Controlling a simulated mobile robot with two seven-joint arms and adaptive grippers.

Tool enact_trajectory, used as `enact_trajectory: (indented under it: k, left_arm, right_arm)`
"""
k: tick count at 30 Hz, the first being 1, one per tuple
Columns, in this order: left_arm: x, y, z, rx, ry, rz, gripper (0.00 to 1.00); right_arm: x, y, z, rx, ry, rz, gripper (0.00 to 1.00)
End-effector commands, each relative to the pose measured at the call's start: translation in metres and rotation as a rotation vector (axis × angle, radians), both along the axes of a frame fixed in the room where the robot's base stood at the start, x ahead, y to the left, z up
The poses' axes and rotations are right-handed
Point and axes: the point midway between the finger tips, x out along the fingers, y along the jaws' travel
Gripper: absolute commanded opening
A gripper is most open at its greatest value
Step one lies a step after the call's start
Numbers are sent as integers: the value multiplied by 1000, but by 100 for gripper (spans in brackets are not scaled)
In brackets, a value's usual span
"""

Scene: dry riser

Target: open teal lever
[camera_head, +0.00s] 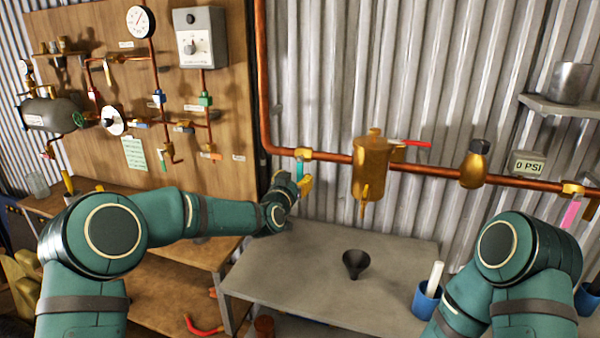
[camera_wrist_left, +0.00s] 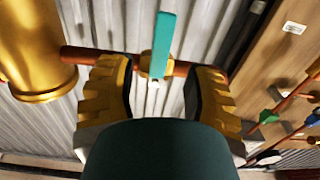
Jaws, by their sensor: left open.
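The teal lever (camera_head: 299,169) hangs down from a brass valve on the copper pipe along the corrugated wall, left of the brass canister. It also shows large in the left wrist view (camera_wrist_left: 162,42), standing roughly at a right angle to the pipe. My left gripper (camera_head: 295,182) is just below and in front of the valve, with its yellow fingers spread. In the left wrist view the fingers (camera_wrist_left: 162,78) stand on either side of the valve end of the lever, with gaps to both sides and nothing gripped. My right arm shows at the right, but its gripper is out of view.
The brass canister (camera_head: 371,168) with a red lever (camera_head: 410,143) is close right of my left gripper. A grey table (camera_head: 310,290) below holds a black funnel (camera_head: 355,263) and a blue cup (camera_head: 426,300). The wooden panel (camera_head: 235,120) with pipes is at the left.

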Motion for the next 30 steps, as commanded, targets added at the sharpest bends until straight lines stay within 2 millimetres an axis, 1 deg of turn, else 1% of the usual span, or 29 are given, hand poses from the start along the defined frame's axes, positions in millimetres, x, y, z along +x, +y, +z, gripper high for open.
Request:
enact_trajectory:
  k: [3,10,15,23,24,26,27,28,29,30]
  left_arm:
    - [17,-6,0,-2,0,0,50]
    - [38,-12,0,0,0,0,50]
    - [44,-14,0,0,0,0,50]
    - [44,-15,0,0,0,0,50]
    - [44,-15,0,0,0,0,53]
    - [45,-14,0,0,0,0,32]
    - [44,-14,0,0,0,0,18]
    - [44,-14,0,0,0,0,8]
    - [44,-14,0,0,0,0,0]
    - [44,-14,0,0,0,0,0]
  right_arm:
    - [0,0,1,0,-1,0,0]
    - [1,0,2,0,-2,-2,0]
    - [1,0,2,0,-2,-2,0]
    - [1,0,2,0,-2,-2,0]
    - [1,0,2,0,-2,-2,0]
    - [1,0,2,0,-2,-2,0]
    - [1,0,2,0,-2,-2,0]
    - [1,0,2,0,-2,-2,0]
    - [1,0,2,0,-2,-2,0]
    - [1,0,2,0,-2,-2,0]
